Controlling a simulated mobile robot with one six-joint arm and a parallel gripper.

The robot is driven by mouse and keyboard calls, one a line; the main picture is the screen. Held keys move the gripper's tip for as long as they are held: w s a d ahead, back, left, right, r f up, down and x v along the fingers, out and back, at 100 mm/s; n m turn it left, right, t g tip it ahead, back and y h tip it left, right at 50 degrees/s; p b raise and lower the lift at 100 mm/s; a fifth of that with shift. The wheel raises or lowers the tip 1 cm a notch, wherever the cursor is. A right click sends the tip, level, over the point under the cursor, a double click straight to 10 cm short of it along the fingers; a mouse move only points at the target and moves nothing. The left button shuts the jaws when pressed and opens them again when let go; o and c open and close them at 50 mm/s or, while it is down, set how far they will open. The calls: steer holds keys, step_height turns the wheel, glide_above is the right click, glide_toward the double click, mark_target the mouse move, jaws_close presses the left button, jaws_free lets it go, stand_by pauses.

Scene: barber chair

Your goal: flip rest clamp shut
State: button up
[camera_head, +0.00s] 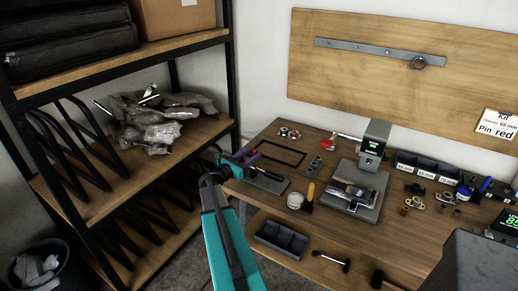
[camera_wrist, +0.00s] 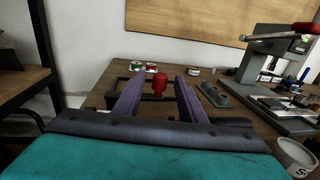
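A red knob (camera_wrist: 160,80) on a dark stem stands upright between my gripper's fingers in the wrist view, with gaps on both sides. It looks like the handle of a small clamp, whose lower part is hidden behind my gripper. My gripper (camera_head: 246,158) is open, its two purple fingers spread on either side of the knob in the wrist view. In the head view it is at the table's left edge, over a dark base plate (camera_head: 268,181). I cannot tell the clamp's exact position from here.
A black frame (camera_head: 282,153), a grey block (camera_head: 314,166) and a white cup (camera_head: 295,201) are nearby.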

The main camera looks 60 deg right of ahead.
steer(key=s+d+p, duration=0.1)
steer(key=d, duration=0.5)
steer(key=shift+d+p, duration=0.2)
steer(key=shift+p, duration=0.15)
